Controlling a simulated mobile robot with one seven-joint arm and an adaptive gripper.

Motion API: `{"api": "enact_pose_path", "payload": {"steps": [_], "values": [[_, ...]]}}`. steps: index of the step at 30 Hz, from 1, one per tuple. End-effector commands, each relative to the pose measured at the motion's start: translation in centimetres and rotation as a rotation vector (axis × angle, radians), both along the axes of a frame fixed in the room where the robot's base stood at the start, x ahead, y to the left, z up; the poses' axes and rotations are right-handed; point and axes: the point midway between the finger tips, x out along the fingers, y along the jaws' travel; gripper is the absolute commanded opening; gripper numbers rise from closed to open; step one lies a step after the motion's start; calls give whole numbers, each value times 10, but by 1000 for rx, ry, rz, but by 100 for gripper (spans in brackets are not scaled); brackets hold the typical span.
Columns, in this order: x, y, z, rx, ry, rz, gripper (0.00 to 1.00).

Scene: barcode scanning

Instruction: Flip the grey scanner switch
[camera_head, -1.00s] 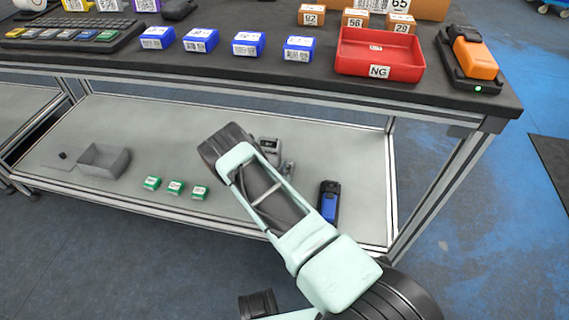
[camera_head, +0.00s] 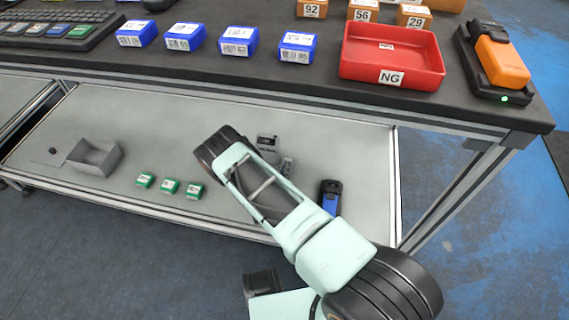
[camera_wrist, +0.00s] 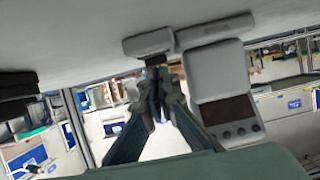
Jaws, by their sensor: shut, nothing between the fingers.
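In the wrist view, which is upside down, my gripper (camera_wrist: 157,82) is shut and empty. Its fingertips are close to a small grey box with a dark slot or lever (camera_wrist: 148,46); I cannot tell whether they touch it. Next to it stands a grey unit with a dark screen and three round buttons (camera_wrist: 222,95). In the head view a grey device (camera_head: 267,143) shows on the lower shelf, partly hidden behind my arm. My gripper is not clear in that view. Which part is the scanner switch, and its position, I cannot tell.
A blue-black handheld device (camera_head: 330,197) lies on the lower shelf (camera_head: 370,160), right of my arm. Green boxes (camera_head: 169,187) and a grey open bin (camera_head: 95,157) are on the left. Above, the black tabletop holds blue boxes (camera_head: 238,42), a red NG tray (camera_head: 391,62) and an orange scanner (camera_head: 502,62).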

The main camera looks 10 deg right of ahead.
Motion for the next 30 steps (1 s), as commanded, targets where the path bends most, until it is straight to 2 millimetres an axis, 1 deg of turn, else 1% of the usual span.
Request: {"api": "enact_pose_path", "payload": {"steps": [8,12,19,30], "values": [[0,0,-1,0,1,0,0],[-3,1,-10,1,2,0,0],[-3,1,-8,0,2,0,0],[-2,1,8,0,1,0,0]]}}
